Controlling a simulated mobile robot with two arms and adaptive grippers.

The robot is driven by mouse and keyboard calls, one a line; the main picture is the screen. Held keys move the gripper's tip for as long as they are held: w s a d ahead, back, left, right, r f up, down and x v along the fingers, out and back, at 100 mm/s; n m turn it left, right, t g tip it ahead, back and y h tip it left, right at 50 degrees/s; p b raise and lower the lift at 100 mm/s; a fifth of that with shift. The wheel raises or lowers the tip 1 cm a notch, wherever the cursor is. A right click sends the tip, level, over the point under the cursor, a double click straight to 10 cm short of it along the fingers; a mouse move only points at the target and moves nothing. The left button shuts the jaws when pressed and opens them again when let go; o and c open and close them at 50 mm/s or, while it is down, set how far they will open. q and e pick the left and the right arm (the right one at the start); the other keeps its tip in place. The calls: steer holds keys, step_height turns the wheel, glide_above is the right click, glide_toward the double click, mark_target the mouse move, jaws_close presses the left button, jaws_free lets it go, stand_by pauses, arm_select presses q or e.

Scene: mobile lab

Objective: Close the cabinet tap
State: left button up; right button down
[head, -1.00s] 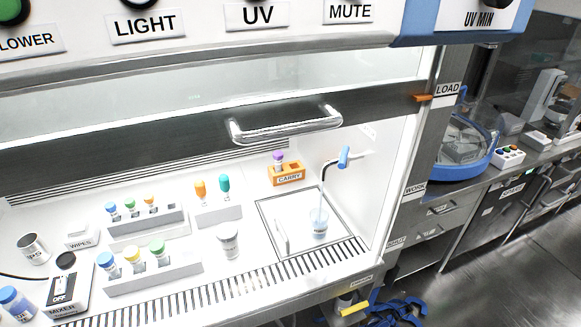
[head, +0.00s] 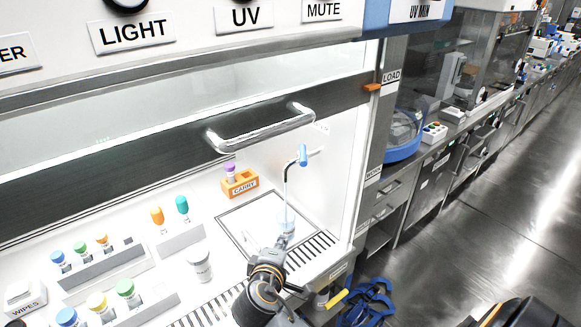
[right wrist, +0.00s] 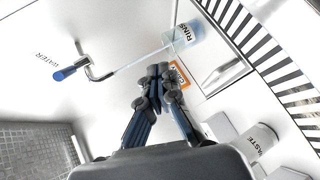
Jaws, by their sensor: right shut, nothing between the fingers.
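The cabinet tap (head: 303,156) has a blue handle and a thin metal spout on the right inner wall of the cabinet. It also shows in the right wrist view (right wrist: 65,73), at the left, near the word WATER. A pale blue stream runs from the spout to the rinse beaker (right wrist: 185,38). In the head view the beaker (head: 285,222) is partly behind my right gripper (head: 285,240). My right gripper (right wrist: 155,82) is shut and empty, below the tap and apart from it. My left gripper is not in view.
The sash handle (head: 262,128) hangs above the opening. An orange CARRY rack (head: 240,184) stands left of the tap, with a purple-capped vial in it. A waste cup (head: 199,266) and racks of capped vials stand further left. The cabinet's right wall is close to the tap.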

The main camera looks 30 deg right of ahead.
mark_target(303, 155)
steer(key=w+a+r+n+t+h, duration=0.15)
steer(key=w+r+t+h, duration=0.35)
steer(key=r, duration=0.7)
steer(key=w+d+p, duration=0.1)
steer(key=d, duration=0.2)
steer(key=w+d+r+g+p, duration=0.1)
steer(key=w+d+p, duration=0.1)
steer(key=d, duration=0.1)
steer(key=w+d+g+p, duration=0.1)
steer(key=w+d+p, duration=0.1)
steer(key=d, duration=0.2)
steer(key=shift+w+r+n+y, duration=0.15)
steer(key=shift+w+n+y, duration=0.1)
steer(key=shift+n+y, duration=0.15)
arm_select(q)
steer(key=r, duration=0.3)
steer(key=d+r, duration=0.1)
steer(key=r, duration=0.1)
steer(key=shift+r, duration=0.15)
arm_select(e)
steer(key=shift+s+d, duration=0.35)
steer(key=shift+d, duration=0.05)
